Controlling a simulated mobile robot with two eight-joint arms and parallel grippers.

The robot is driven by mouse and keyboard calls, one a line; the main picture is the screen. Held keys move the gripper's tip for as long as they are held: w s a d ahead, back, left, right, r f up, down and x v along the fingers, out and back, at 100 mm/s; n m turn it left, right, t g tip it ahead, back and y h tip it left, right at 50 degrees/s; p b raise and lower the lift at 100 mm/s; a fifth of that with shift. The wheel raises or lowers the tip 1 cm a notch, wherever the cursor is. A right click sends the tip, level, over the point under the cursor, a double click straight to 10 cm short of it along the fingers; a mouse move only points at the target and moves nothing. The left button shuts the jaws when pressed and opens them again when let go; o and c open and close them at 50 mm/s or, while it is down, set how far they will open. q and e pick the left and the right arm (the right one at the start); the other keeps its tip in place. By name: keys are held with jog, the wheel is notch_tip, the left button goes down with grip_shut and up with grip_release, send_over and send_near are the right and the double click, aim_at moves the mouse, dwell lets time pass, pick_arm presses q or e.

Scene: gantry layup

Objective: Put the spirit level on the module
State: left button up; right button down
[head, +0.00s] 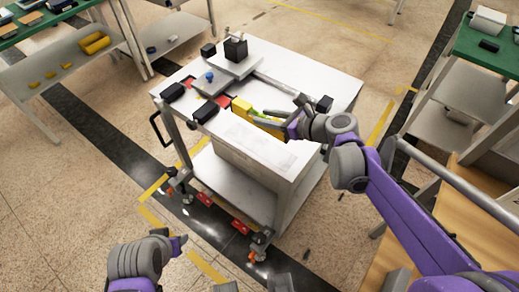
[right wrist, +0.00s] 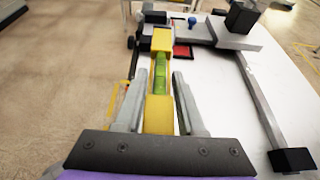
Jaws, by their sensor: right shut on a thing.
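The spirit level is a yellow bar (head: 242,105) with a green vial, near the front edge of the white cart top. It shows lengthwise between my fingers in the right wrist view (right wrist: 161,40). My right gripper (head: 262,116) is shut on it; I cannot tell whether the level touches the surface below. What looks like the module, grey plates (head: 237,66) with a black block and a long rail, lies behind the level; it also shows in the right wrist view (right wrist: 225,35). My left gripper (head: 180,243) is low at the bottom left, its fingers unclear.
The white cart top (head: 325,75) has free room at the back right. Black blocks (head: 204,111) and red patches (head: 222,100) line its left edge. A green-topped bench (head: 490,50) stands at right, a shelf with yellow parts (head: 94,43) at upper left.

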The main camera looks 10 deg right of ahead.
aim_at(265, 131)
jog(key=shift+s+a+f, duration=0.15)
jog(key=shift+s+f, duration=0.05)
notch_tip(265, 131, down, 5)
jog(key=shift+w+f+b, duration=0.1)
jog(key=shift+b, duration=0.55)
jog(key=shift+f+b, duration=0.45)
jog(key=shift+f, duration=1.5)
jog(key=c, duration=0.5)
grip_release()
jog(key=shift+f, duration=0.1)
